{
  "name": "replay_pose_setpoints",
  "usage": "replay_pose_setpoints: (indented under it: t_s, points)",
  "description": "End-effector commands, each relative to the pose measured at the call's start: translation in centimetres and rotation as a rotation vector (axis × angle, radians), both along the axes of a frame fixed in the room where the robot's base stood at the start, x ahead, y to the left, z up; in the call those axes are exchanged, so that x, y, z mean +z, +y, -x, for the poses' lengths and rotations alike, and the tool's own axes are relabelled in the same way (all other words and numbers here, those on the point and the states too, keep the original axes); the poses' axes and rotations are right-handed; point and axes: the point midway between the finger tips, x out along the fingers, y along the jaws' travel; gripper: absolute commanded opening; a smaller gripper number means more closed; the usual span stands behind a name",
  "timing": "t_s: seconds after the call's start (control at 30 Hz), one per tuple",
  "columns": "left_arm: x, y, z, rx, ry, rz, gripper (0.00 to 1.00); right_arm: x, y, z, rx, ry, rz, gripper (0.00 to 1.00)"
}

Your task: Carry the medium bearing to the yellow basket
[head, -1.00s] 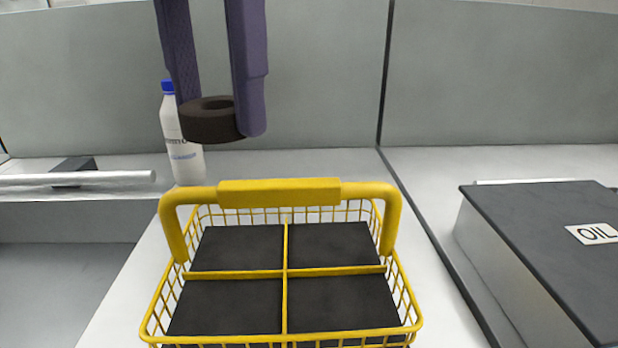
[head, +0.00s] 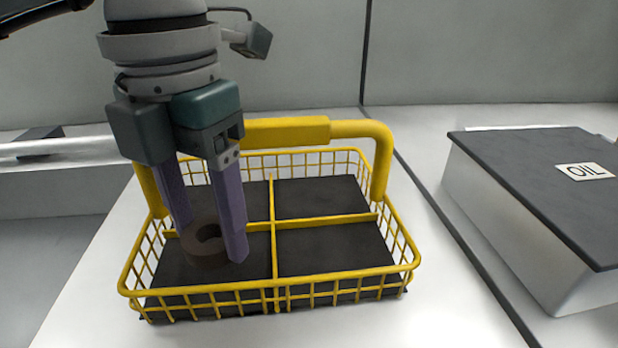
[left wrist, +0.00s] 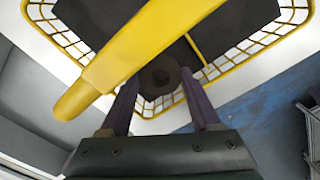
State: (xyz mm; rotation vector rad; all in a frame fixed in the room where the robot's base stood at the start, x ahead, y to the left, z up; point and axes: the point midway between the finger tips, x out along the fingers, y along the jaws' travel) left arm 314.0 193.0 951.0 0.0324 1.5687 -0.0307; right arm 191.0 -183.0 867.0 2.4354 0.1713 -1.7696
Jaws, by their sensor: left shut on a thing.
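The medium bearing (head: 205,246) is a dark brown ring held low between the purple fingers of my left gripper (head: 212,245). It is at the front left compartment of the yellow basket (head: 272,285), close above the dark floor; I cannot tell whether it touches. The basket has a thick yellow handle and dividers making several compartments. In the left wrist view the bearing (left wrist: 160,75) shows between the fingertips of my left gripper (left wrist: 162,85), with the yellow handle (left wrist: 150,45) crossing beside it. My right gripper is not in view.
A dark-topped box marked OIL (head: 540,180) stands to the right of the basket. A silver bar (head: 60,148) lies at the left. The basket's handle rises behind my left gripper. The other compartments look empty.

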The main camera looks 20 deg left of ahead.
Motion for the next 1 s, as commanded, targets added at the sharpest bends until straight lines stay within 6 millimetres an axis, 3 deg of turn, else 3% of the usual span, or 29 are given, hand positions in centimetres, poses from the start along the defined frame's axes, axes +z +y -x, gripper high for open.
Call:
replay_pose_setpoints:
  t_s: [0.17,0.57,0.6,0.83,1.0]
  points:
    - [-2.6,0.0,0.1,0.001,0.003,0.001,0.00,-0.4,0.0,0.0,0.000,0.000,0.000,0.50]
    - [-3.3,0.0,0.0,0.000,0.001,0.000,0.00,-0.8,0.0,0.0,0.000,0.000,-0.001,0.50]
    - [-3.2,0.0,0.0,0.000,0.001,0.000,0.65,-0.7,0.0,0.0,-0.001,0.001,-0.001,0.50]
    - [-3.1,0.0,0.0,0.001,0.002,0.000,0.91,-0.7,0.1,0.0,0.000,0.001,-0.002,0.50]
    - [-3.1,0.0,0.0,0.001,0.002,0.000,0.93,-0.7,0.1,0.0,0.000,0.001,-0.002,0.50]
